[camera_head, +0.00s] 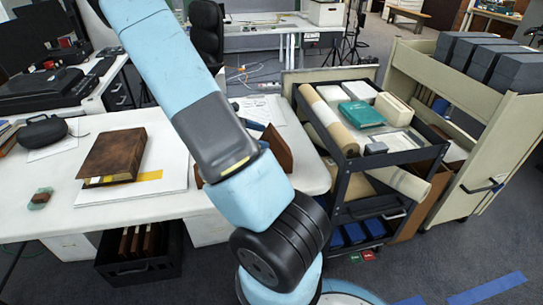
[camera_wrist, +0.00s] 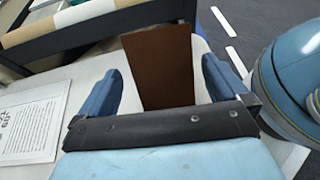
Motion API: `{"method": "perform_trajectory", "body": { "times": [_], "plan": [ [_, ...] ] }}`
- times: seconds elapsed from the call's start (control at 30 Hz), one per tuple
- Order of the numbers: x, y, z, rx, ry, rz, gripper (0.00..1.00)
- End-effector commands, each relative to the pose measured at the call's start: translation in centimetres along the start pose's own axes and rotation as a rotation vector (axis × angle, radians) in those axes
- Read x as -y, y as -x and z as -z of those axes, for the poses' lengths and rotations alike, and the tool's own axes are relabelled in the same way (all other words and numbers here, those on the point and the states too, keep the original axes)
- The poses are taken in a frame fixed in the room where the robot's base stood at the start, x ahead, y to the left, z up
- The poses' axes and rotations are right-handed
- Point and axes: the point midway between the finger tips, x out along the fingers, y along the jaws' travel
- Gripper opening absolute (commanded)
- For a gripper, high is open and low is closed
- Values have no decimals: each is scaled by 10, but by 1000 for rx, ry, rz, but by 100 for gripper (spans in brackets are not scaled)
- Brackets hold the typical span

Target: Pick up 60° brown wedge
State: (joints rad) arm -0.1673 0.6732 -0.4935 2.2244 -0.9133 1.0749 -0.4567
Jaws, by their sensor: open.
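The brown wedge (camera_wrist: 158,55) stands on the white table in the wrist view, showing a flat brown face. My gripper (camera_wrist: 162,75) is open, with one blue finger on each side of the wedge's lower part. In the head view the brown wedge (camera_head: 278,150) is at the table's right part, mostly hidden behind my arm. Its slope angle cannot be read from here.
The white table (camera_head: 120,225) holds a brown book (camera_head: 112,156) on a board at left. A dark cart (camera_head: 345,190) with a teal box (camera_head: 362,113) and rolls stands close at right. A printed sheet (camera_wrist: 30,130) lies beside my gripper.

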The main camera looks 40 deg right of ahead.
Motion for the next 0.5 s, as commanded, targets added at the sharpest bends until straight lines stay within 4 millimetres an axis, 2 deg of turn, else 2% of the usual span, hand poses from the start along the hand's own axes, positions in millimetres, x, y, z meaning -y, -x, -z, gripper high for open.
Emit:
{"method": "perform_trajectory", "body": {
  "times": [0.23,0.5],
  "plan": [
    [3,-34,-2,2,0,4,100],
    [2,-46,-2,-1,0,1,100]
  ]
}}
